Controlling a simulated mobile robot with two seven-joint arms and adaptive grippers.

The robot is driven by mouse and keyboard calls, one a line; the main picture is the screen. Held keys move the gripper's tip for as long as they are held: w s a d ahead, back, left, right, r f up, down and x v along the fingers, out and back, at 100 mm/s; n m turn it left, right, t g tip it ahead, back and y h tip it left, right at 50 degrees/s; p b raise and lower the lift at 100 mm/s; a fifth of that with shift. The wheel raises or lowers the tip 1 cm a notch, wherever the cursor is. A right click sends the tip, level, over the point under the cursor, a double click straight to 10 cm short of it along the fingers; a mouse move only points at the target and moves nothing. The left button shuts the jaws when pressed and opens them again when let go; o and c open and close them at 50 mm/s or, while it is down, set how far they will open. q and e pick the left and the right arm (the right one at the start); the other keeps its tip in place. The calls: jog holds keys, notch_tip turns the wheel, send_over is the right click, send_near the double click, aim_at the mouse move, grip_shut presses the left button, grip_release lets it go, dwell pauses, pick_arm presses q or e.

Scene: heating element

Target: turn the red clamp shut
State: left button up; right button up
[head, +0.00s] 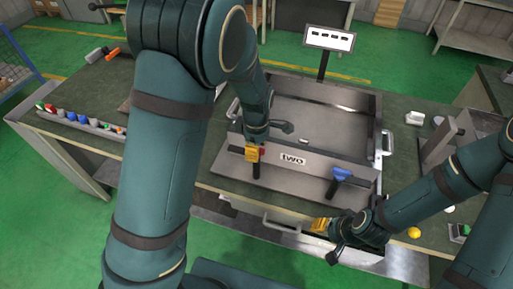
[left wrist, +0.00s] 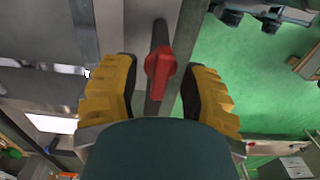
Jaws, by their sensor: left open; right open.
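The red clamp (left wrist: 160,70) lies between the yellow fingers of my left gripper (left wrist: 163,82) in the left wrist view. Gaps show on both sides, so the open fingers are around it without gripping. Its red handle sits over a grey bar. In the head view only a small red part of the clamp (head: 263,151) shows beside my left gripper (head: 252,154), which hides the rest. My right gripper (head: 322,225) is open and apart from the clamps, low at the front edge.
A blue clamp (head: 341,175) sits right of the "two" label (head: 292,159) on the metal box's front ledge. A sign (head: 329,39) stands behind the box. A rail of coloured parts (head: 85,121) lies at left. A yellow object (head: 414,232) is at right.

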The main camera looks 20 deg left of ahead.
pick_arm(q)
grip_shut()
jog(key=shift+s+m, duration=0.1)
jog(key=shift+m, duration=0.2)
dwell(0.3)
jog(key=m, duration=0.2)
jog(key=shift+m, duration=0.3)
jog(key=m, duration=0.2)
jog(key=shift+m+p, duration=0.3)
jog(key=shift+m, duration=0.1)
jog(key=m, duration=0.5)
jog(key=shift+f, duration=0.15)
jog(key=m+b, duration=0.1)
jog(key=m, duration=0.5)
jog(key=shift+m, duration=0.4)
jog(key=shift+b, duration=0.3)
